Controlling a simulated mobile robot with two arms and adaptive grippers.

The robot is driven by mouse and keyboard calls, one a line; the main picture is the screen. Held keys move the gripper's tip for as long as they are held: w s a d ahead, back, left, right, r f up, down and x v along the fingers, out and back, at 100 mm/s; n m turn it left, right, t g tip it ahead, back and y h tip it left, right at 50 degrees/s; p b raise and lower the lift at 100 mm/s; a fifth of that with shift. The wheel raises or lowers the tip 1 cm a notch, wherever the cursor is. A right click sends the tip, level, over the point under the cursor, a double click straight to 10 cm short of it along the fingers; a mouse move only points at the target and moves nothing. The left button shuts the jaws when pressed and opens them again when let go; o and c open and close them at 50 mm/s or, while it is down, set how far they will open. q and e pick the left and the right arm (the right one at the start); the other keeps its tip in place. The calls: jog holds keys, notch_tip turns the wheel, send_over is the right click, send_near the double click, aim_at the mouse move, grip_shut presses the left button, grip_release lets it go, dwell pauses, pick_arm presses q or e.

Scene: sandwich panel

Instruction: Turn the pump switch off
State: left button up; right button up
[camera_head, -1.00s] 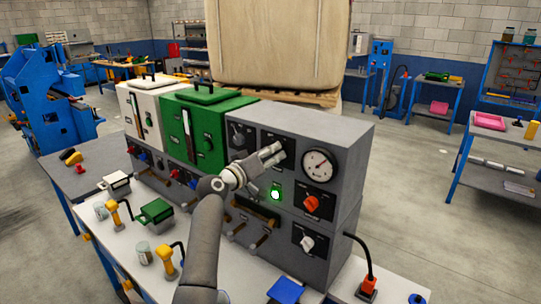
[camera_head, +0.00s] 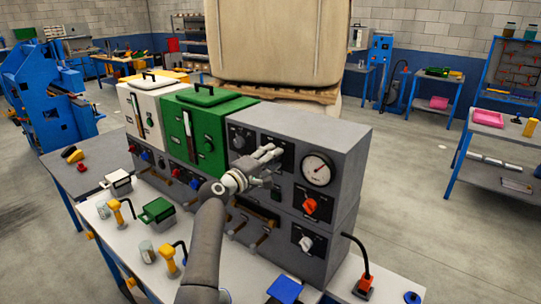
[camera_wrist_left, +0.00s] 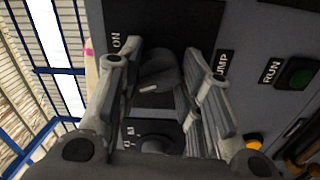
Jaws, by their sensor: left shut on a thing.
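The pump switch is a dark rotary knob (camera_wrist_left: 158,72) on a black plate, with "ON" and part of "PUMP" lettered beside it in the left wrist view. My left gripper (camera_wrist_left: 165,82) is shut on the knob, one finger on each side. In the head view my left gripper (camera_head: 270,160) reaches the front of the grey panel (camera_head: 330,128) and hides the knob. The green RUN lamp (camera_wrist_left: 297,72) looks dark. My right gripper is not in view.
A round gauge (camera_head: 317,169) sits right of my gripper, with an orange-red knob (camera_head: 310,206) and a white knob (camera_head: 306,243) below. Green (camera_head: 205,128) and white (camera_head: 140,112) units stand left. A yellow-handled tool (camera_head: 168,262) and cups stand on the bench.

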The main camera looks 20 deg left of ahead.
pick_arm(q)
jog(key=shift+n+p, duration=0.3)
jog(key=shift+n, duration=0.5)
jog(key=o, duration=1)
jog(key=shift+o, duration=0.2)
jog(key=shift+s, duration=0.1)
jog(key=v, duration=1.2)
